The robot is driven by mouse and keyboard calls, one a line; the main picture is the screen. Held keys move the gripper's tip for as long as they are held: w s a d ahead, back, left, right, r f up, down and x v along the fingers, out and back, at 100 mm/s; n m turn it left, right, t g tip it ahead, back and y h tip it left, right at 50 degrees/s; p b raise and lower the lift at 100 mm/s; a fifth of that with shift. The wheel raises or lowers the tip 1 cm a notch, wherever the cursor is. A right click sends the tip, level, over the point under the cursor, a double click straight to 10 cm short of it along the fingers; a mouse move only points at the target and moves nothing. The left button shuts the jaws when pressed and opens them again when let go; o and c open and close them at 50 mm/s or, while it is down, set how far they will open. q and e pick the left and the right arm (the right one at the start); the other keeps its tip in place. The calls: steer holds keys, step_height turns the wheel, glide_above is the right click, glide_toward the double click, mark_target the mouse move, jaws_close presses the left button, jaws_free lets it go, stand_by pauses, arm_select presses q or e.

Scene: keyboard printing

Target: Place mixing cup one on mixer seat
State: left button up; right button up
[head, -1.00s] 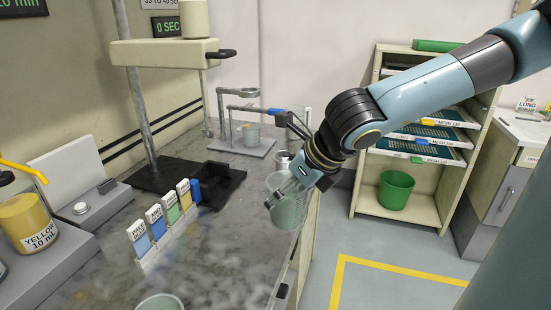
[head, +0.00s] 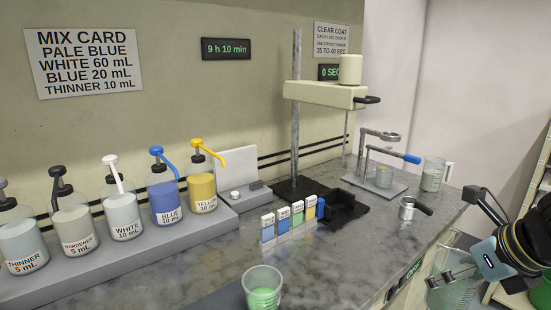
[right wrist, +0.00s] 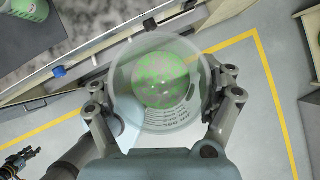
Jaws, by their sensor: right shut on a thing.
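My right gripper (head: 450,274) is shut on a translucent mixing cup (head: 452,294), held beyond the counter's front edge at the lower right. In the right wrist view the fingers hold both sides of the cup (right wrist: 165,88), with speckled green showing inside it. Another clear cup (head: 262,288) with green in it stands at the counter front. The mixer has a cream head (head: 322,95) on a pole above a black base (head: 290,190) with a square black tray (head: 345,212), perhaps the seat; its inside looks empty. A dark, claw-like shape at the wrist view's lower left may be my left gripper (right wrist: 20,160).
Labelled cards (head: 290,222) stand in front of the mixer base. Pump bottles line the left, including blue (head: 166,203) and yellow (head: 203,192). A clamp stand (head: 375,183), small metal cup (head: 406,210) and clear jug (head: 433,175) are right of the mixer.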

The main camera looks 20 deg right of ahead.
mark_target(446, 294)
steer(key=shift+s+a+f+b, duration=0.1)
steer(key=shift+s+f+b, duration=0.15)
steer(key=shift+f+b, duration=0.45)
steer(key=shift+b, duration=0.05)
steer(key=f+b, duration=0.2)
steer(key=f, duration=0.1)
steer(key=shift+w+f+b, duration=0.1)
steer(key=shift+w+b, duration=0.3)
arm_select(q)
step_height(446, 294, down, 17)
steer(key=b, duration=1.2)
steer(key=shift+s, duration=0.35)
arm_select(e)
step_height(446, 294, down, 13)
steer(key=shift+s, duration=0.25)
arm_select(q)
steer(key=shift+w+r, duration=0.1)
